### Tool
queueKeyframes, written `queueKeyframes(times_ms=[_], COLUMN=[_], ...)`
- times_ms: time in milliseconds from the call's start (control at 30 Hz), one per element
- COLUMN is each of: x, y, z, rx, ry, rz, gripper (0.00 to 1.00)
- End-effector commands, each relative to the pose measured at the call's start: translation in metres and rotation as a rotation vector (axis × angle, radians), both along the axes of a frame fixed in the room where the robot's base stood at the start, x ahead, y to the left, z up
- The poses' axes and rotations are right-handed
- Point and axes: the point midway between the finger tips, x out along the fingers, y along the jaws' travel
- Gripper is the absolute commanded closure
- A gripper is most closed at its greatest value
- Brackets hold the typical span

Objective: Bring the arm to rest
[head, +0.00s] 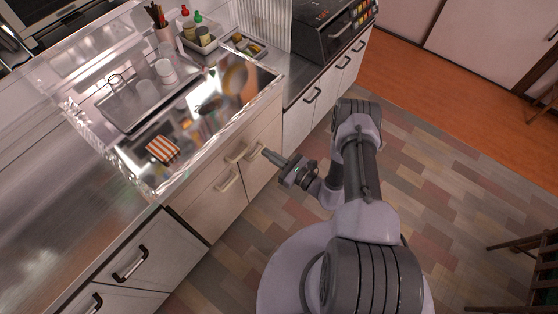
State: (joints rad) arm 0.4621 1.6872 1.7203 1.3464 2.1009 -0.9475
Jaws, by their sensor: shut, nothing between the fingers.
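My gripper (270,156) is at the end of my bent arm, in the middle of the head view. It is shut and nothing shows in it. It points left toward the light wooden cabinet front (236,172) below the counter. The gripper tip overlaps the cabinet handle (256,151) region in the picture; I cannot tell whether it touches. The arm stands above my round white base, over the floor.
The counter (75,215) holds a clear dish dryer (75,100) with a tray and glasses, a striped cloth (162,150), and bottles (190,25).

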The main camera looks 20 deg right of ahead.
Motion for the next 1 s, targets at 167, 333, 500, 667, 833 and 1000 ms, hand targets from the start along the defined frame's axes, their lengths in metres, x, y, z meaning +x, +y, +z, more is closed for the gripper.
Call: queueKeyframes(times_ms=[167,333,500,667,833,1000], x=[-0.027,-0.034,-0.015,-0.012,-0.073,-0.153], y=[-0.019,-0.022,-0.010,0.042,0.088,0.092], z=[0.001,-0.001,0.046,0.177,0.290,0.357], rx=[0.001,0.002,-0.038,-0.215,-0.570,-1.073], ry=[0.002,0.001,-0.052,-0.169,-0.260,-0.344], rz=[-0.003,0.000,0.133,0.554,0.979,1.239], gripper=[1.00,1.00,1.00,1.00,1.00,1.00])
